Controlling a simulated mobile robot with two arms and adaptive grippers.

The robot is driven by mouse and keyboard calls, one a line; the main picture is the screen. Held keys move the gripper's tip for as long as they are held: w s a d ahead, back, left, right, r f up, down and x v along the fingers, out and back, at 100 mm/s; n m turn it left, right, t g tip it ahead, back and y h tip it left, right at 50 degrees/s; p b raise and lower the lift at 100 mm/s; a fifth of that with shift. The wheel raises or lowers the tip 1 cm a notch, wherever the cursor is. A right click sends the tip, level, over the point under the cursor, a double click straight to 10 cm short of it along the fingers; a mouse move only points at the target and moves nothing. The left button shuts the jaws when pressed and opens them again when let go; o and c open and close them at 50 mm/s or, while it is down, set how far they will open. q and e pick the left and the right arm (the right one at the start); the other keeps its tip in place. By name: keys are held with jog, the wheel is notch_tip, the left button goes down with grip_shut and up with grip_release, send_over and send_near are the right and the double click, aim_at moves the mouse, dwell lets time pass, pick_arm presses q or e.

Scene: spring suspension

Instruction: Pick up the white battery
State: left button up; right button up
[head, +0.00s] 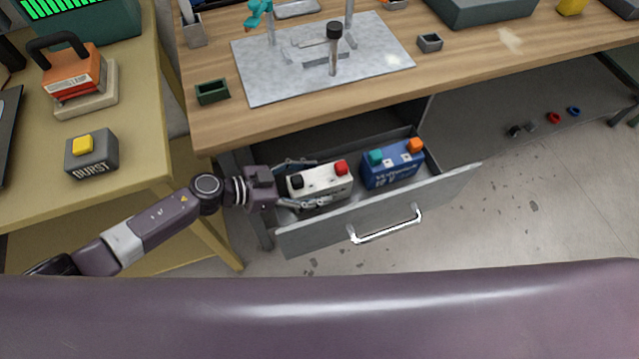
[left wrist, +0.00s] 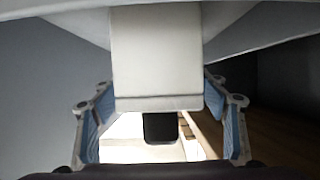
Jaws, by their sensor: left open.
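The white battery (head: 324,182) stands in the open drawer (head: 379,211), at its left end. It has a black terminal and a red terminal on top. My left gripper (head: 316,183) is open, with one finger along the far side of the battery and the other along its near side. In the left wrist view the battery's white end (left wrist: 155,60) and black terminal fill the middle between the two blue-padded fingers. Gaps show between the fingers and the battery there. My right gripper is not in view.
A blue battery (head: 391,168) with teal and orange terminals stands to the right in the same drawer. The wooden worktop (head: 300,110) overhangs the drawer's back. A yellowish table (head: 120,200) with a BURST button box (head: 92,153) stands at left.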

pick_arm(q)
jog(key=shift+x, duration=0.75)
jog(key=shift+r, duration=0.1)
jog(key=shift+c, duration=0.2)
grip_shut()
jog(key=shift+w+d+r, duration=0.15)
jog(key=shift+w+r, duration=0.1)
jog(key=shift+r, duration=0.1)
